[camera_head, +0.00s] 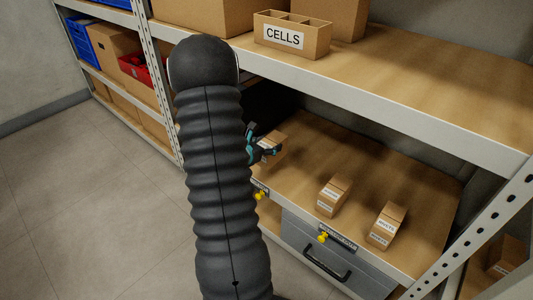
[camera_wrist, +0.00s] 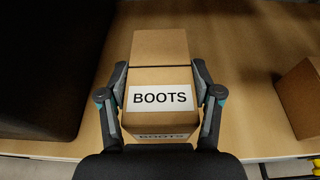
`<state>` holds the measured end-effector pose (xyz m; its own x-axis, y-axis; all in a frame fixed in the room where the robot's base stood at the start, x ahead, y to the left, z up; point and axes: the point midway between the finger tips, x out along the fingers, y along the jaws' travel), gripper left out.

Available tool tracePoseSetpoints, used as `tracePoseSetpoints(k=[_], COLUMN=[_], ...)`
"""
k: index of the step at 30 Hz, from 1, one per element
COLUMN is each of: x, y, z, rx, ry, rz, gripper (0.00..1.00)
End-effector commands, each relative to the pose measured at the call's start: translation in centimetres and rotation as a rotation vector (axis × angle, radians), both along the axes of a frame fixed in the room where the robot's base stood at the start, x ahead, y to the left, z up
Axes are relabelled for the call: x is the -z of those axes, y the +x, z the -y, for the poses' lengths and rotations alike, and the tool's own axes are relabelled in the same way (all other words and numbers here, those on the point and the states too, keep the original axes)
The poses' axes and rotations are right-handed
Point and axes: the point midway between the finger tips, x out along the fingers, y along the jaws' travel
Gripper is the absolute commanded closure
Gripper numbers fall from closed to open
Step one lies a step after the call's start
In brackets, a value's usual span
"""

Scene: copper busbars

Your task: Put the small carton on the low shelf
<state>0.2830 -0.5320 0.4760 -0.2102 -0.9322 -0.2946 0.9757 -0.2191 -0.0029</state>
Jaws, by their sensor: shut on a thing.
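A small brown carton (camera_wrist: 160,75) with a white BOOTS label sits between the two fingers of my gripper (camera_wrist: 160,68) in the wrist view. The fingers press on its left and right sides. In the head view the carton (camera_head: 273,143) and my gripper (camera_head: 261,148) are at the left part of the low shelf (camera_head: 365,170), partly hidden behind my arm. The carton is over the shelf's wooden board; I cannot tell whether it touches it.
Two other small cartons (camera_head: 333,195) (camera_head: 386,225) stand to the right on the low shelf. A dark bulky object (camera_wrist: 50,60) is left of the held carton. The upper shelf (camera_head: 420,85), with a CELLS box (camera_head: 291,36), overhangs. A grey drawer (camera_head: 335,260) is below.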

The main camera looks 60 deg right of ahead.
Motion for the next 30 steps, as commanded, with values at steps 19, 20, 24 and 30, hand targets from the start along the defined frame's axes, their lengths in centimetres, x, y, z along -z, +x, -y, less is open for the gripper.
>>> tracePoseSetpoints(k=[19,20,24,30], x=[4.5,4.5,4.6,4.8], y=[0.9,0.9,0.9,0.9], z=[0.0,0.1,0.0,0.0], rx=[-0.001,-0.001,-0.001,0.0], ry=[-0.001,-0.001,-0.001,0.0], rz=[0.001,0.001,0.001,0.0], gripper=[0.8,0.8,0.8,0.18])
